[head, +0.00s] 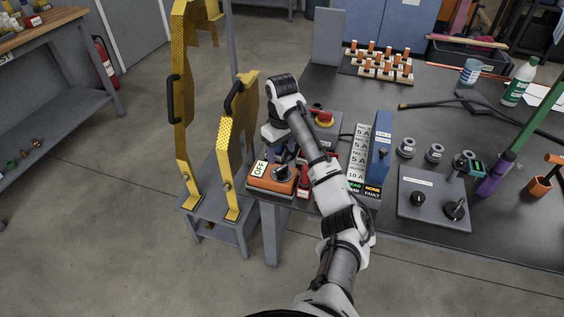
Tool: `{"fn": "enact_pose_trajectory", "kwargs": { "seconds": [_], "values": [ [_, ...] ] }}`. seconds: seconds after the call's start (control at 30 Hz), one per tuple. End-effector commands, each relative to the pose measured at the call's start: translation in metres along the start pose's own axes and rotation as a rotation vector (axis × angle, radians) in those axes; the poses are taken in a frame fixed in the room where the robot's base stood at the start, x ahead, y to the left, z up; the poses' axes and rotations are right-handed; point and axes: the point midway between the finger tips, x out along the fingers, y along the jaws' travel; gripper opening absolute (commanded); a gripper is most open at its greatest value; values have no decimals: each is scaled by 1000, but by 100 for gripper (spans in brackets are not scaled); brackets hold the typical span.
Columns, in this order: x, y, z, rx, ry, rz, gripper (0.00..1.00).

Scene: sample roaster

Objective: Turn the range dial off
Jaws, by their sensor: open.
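An orange meter-like box (257,184) lies near the left front corner of the dark table. A white plate reading OFF (260,169) shows on its left side. A dark round dial (281,173) appears on its top, partly covered by my gripper. My gripper (281,160) points down over the box, with its fingers open at or just above the dial. The fingertips are small and dark, so I cannot tell whether they touch the dial.
A blue unit with a label strip (382,145) stands right of my arm. A grey panel with two black knobs (434,183) lies farther right. Yellow perforated guards (233,150) rise on a low stand to the left. A rack of orange-topped pieces (377,67) sits at the back.

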Motion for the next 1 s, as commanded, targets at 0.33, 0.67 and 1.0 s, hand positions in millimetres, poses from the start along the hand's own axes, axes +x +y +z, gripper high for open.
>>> {"fn": "enact_pose_trajectory", "kwargs": {
  "seconds": [0.33, 0.67, 1.0],
  "values": [
    [-66, 1, 1, 1, -1, 5, 62],
    [-73, 0, 0, 1, -2, 1, 62],
    [-73, -3, -5, -8, 12, 6, 62]
  ]
}}
